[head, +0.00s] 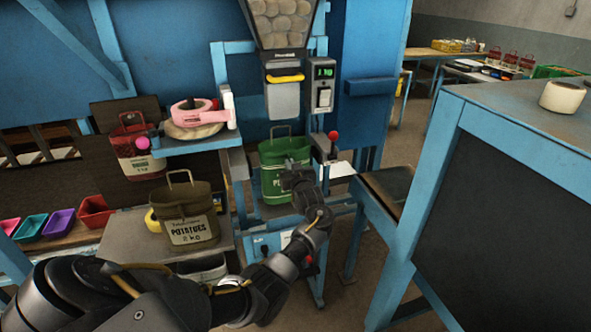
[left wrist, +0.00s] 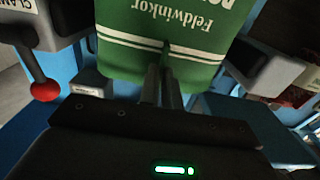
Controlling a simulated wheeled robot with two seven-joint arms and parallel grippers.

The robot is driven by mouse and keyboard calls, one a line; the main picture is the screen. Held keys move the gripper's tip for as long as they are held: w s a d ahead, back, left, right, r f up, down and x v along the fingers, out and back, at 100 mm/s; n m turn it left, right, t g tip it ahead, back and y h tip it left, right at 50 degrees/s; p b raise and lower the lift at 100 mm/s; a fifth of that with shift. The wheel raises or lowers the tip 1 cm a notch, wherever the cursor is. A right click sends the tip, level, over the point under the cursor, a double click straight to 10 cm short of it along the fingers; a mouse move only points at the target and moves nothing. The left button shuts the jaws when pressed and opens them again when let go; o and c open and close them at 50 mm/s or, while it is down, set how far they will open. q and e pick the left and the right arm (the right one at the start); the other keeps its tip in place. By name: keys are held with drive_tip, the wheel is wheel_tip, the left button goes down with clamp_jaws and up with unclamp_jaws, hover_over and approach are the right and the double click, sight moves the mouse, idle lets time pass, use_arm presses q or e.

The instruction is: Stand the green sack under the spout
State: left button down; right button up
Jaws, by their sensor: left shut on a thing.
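The green sack (head: 272,158) hangs or stands upright with its handle up, below the grey spout (head: 283,98) of the blue filling machine. I cannot tell whether its base touches the stand below. My left gripper (head: 292,180) reaches in from the front and is shut on the front of the green sack. In the left wrist view the green sack (left wrist: 165,28) fills the top, with its print upside down, and the left gripper's fingers (left wrist: 163,80) are together on its cloth. My right gripper is not in view.
A blue-framed bench (head: 480,100) blocks the right.

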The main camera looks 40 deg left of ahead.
use_arm(q)
wheel_tip(320, 180, down, 3)
drive_tip(key=b, duration=0.2)
drive_tip(key=shift+s+a+b, duration=0.1)
drive_tip(key=shift+a+b, duration=0.05)
drive_tip(key=shift+b, duration=0.25)
drive_tip(key=c, duration=2)
unclamp_jaws()
drive_tip(key=shift+f, duration=0.25)
drive_tip(key=o, duration=0.4)
drive_tip(key=shift+s, duration=0.1)
drive_tip(key=b+v, duration=0.2)
drive_tip(key=v, duration=1)
drive_tip(key=shift+r, duration=0.15)
